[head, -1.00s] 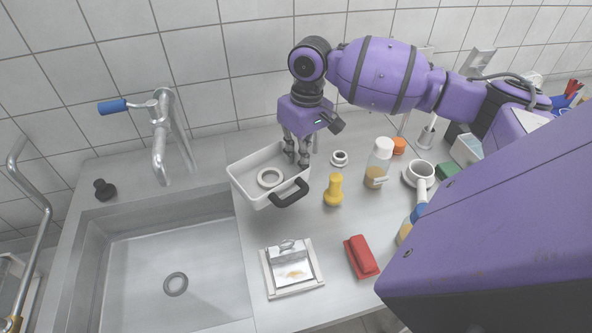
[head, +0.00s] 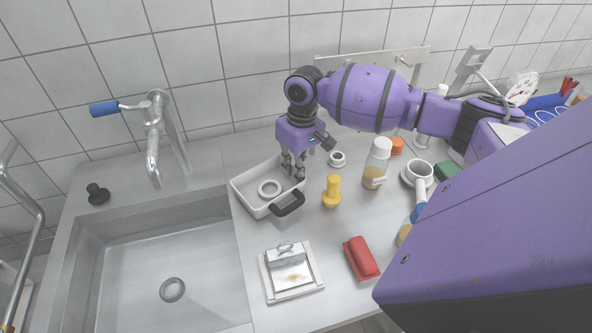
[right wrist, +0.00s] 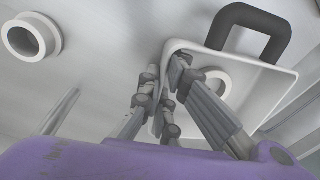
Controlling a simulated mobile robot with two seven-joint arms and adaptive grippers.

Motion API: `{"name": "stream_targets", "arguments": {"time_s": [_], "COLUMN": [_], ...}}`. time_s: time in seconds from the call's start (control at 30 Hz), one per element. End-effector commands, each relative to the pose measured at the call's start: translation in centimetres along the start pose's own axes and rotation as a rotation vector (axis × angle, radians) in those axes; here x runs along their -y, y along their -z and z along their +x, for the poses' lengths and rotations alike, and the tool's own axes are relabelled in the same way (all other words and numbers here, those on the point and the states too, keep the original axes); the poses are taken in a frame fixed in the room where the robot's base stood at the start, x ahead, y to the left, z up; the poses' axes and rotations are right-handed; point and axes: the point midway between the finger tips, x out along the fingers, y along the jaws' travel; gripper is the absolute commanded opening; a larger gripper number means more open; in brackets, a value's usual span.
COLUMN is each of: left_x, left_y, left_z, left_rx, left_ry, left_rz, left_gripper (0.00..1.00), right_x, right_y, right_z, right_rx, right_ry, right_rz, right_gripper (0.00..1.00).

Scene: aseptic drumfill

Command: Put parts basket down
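The parts basket (head: 250,205) is a white open tray with a black handle (head: 288,203) on its front right side. A white ring (head: 269,188) lies inside it. The basket is level, at the worktop beside the sink; I cannot tell if its base touches. My right gripper (head: 293,173) points down at the basket's right rear wall. In the right wrist view its fingers (right wrist: 165,95) straddle the wall of the basket (right wrist: 285,88) and look closed on it. My left gripper is not in view.
The steel sink (head: 165,265) lies left of the basket. A yellow part (head: 332,190), a bottle (head: 376,165) and a small white ring (head: 337,158) stand to the right. A white plate with a metal clip (head: 290,272) and a red block (head: 361,258) lie in front.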

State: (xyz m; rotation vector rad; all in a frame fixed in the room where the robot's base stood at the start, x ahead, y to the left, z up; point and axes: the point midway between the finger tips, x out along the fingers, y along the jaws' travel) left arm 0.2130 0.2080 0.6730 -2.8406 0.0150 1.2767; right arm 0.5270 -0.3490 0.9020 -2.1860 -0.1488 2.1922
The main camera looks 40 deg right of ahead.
Motion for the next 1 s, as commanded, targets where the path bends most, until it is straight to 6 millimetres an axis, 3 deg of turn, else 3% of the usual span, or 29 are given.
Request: {"name": "stream_targets", "arguments": {"time_s": [0.03,0.2,0.57,0.77,1.0], "left_x": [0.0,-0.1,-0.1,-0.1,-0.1], "left_y": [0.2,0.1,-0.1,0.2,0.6], "left_z": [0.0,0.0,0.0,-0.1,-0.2], "left_rx": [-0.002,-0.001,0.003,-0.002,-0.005], "left_ry": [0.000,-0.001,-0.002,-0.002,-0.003], "left_rz": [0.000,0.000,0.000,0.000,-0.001], "left_gripper": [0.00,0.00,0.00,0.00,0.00], "right_x": [0.0,0.0,0.0,0.0,0.0], "right_y": [0.0,0.0,0.0,0.1,0.1], "right_z": [0.1,0.2,-0.1,-3.1,-8.4], "right_rx": [0.000,0.001,0.000,-0.004,-0.003], "right_ry": [0.000,0.000,0.000,-0.001,-0.001], "right_rz": [0.000,0.000,0.000,-0.001,-0.001], "right_gripper": [0.00,0.23,0.23,0.23,0.23]}}
